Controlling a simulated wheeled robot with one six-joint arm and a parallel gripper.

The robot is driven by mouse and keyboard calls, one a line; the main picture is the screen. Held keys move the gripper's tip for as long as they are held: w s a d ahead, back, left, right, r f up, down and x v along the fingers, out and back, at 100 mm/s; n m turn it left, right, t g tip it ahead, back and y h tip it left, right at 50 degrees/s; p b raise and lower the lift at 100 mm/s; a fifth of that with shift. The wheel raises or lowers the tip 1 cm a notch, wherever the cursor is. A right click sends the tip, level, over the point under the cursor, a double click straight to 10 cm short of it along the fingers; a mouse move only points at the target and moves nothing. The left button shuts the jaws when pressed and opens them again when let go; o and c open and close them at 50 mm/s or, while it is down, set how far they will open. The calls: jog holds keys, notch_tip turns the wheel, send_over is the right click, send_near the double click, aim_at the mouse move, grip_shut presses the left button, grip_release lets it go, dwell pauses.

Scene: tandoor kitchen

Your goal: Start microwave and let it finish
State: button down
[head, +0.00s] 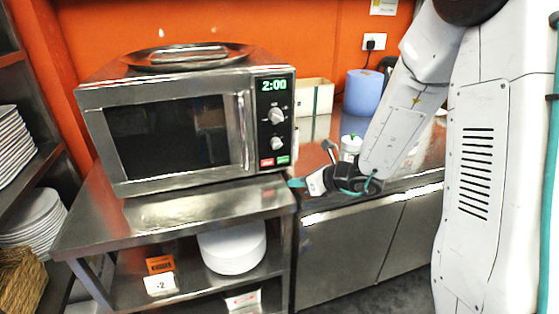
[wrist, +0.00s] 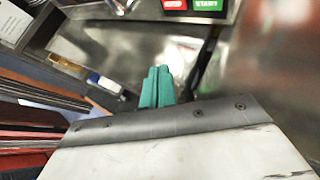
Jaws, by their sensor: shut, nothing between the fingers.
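The microwave (head: 175,122) stands on a steel shelf unit, its door shut. Its green display (head: 273,85) reads 2:00. Two knobs sit below the display. Under them are a red button (head: 267,162) and a green button (head: 283,160). In the wrist view the green button (wrist: 207,5) reads START, with the red button (wrist: 174,4) to its left. My gripper (head: 294,183) is just below and right of the green button, apart from it. In the wrist view its teal fingertips (wrist: 157,75) are together and empty, below the buttons.
A metal tray (head: 190,56) lies on top of the microwave. White plates (head: 232,247) are stacked on the shelf below. A steel counter to the right holds a blue roll (head: 362,92), a cream box (head: 313,97) and a white container (head: 350,147) behind my gripper.

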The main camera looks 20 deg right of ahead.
aim_at(283, 160)
jog(key=shift+w+d+m, duration=0.1)
jog(key=shift+d+m, duration=0.4)
jog(key=shift+d, duration=0.25)
jog(key=shift+w, duration=0.1)
jog(key=shift+w+a, duration=0.1)
jog(key=shift+w, duration=4.15)
jog(key=shift+w, duration=0.1)
jog(key=shift+w, duration=0.35)
